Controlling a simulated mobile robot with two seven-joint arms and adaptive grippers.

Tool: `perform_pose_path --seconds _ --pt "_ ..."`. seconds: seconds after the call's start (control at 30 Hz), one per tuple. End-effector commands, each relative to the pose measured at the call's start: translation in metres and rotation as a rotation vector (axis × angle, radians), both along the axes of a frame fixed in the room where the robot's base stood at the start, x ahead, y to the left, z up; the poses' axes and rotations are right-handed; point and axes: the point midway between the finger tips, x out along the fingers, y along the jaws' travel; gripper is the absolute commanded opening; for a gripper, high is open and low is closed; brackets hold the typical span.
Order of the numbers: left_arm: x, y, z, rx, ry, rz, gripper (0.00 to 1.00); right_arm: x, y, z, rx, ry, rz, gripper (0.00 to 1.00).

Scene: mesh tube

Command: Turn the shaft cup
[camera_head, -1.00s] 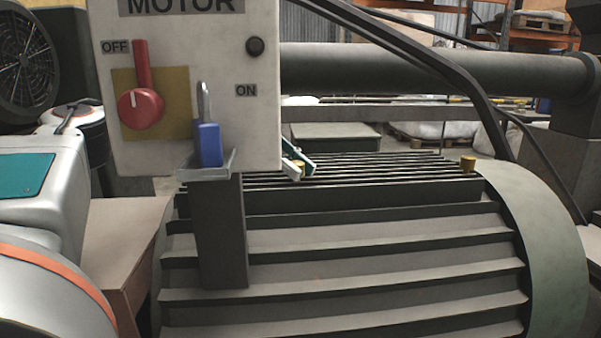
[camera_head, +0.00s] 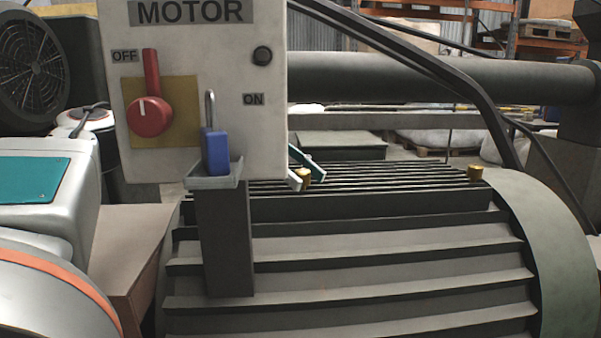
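The other brass cup (camera_head: 304,175) is just right of the control box's lower edge. The tips of my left gripper (camera_head: 303,169), teal and pale, show right beside this nearer cup. The rest of the gripper is hidden behind the box. I cannot tell whether the fingers touch or grip the cup. My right gripper is not in view.
The control box (camera_head: 270,140) marked MOTOR stands in front at the left, with a red switch lever (camera_head: 150,112) and a blue padlock (camera_head: 215,152) on a small ledge. Dark slanted bars (camera_head: 420,55) and a thick pipe (camera_head: 440,75) cross behind the motor.

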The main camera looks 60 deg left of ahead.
Motion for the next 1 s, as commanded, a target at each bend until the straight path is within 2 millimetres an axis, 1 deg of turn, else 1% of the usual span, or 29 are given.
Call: perform_pose_path --seconds 0.17,0.4,0.57,0.73,1.0 --pt "-0.002 0.012 0.004 0.002 0.001 0.003 0.39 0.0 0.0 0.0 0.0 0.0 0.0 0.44" --pt "-0.008 0.043 0.017 0.003 0.003 0.004 0.39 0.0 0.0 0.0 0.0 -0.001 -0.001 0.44" --pt "-0.012 0.057 0.023 0.004 0.005 0.002 0.39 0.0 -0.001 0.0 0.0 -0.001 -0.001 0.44" --pt "-0.014 0.065 0.027 0.003 0.002 0.0 0.39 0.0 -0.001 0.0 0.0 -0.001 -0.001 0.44" --pt "-0.015 0.067 0.029 0.0 0.0 0.0 0.39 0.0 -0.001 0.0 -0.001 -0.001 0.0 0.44"
